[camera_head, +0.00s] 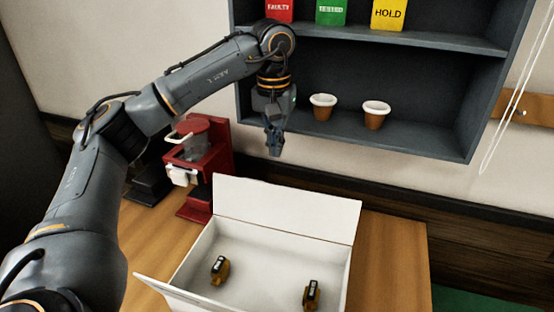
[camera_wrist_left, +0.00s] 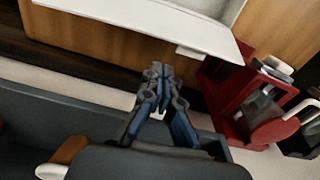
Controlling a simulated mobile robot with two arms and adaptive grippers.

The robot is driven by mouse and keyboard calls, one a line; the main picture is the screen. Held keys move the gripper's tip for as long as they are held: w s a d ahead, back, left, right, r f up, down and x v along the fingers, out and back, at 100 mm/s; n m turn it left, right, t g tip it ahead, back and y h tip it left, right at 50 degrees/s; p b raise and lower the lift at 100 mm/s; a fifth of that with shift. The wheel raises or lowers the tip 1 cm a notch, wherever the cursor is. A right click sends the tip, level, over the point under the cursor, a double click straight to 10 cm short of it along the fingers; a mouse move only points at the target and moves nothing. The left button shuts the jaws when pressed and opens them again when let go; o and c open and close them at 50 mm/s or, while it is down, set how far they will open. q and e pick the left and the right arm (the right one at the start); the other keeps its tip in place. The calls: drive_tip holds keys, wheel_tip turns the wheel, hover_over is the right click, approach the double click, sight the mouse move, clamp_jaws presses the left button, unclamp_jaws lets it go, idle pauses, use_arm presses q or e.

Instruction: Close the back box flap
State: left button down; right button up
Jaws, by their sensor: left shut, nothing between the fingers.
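A white open box (camera_head: 262,262) stands on the wooden table. Its back flap (camera_head: 287,208) stands raised along the far edge, and a left flap (camera_head: 172,290) sticks outward at the front left. Two small dark and amber parts (camera_head: 220,268) (camera_head: 311,294) lie inside. My left gripper (camera_head: 275,148) is shut and empty, pointing down above and behind the back flap, in front of the shelf. In the left wrist view my gripper (camera_wrist_left: 160,76) shows near the box's white flap (camera_wrist_left: 150,32), apart from it. My right gripper is not in view.
A red brewer (camera_head: 203,165) stands left of the box, close to the flap's left end. A dark shelf (camera_head: 420,142) behind holds two cups (camera_head: 323,108) (camera_head: 375,115) and red, green and yellow signs (camera_head: 389,14). Bare table (camera_head: 392,262) lies right of the box.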

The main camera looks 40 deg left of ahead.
use_arm(q)
wheel_tip(320, 180, down, 9)
drive_tip(key=p, duration=0.2)
drive_tip(key=shift+r, duration=0.2)
drive_tip(key=shift+w, duration=0.2)
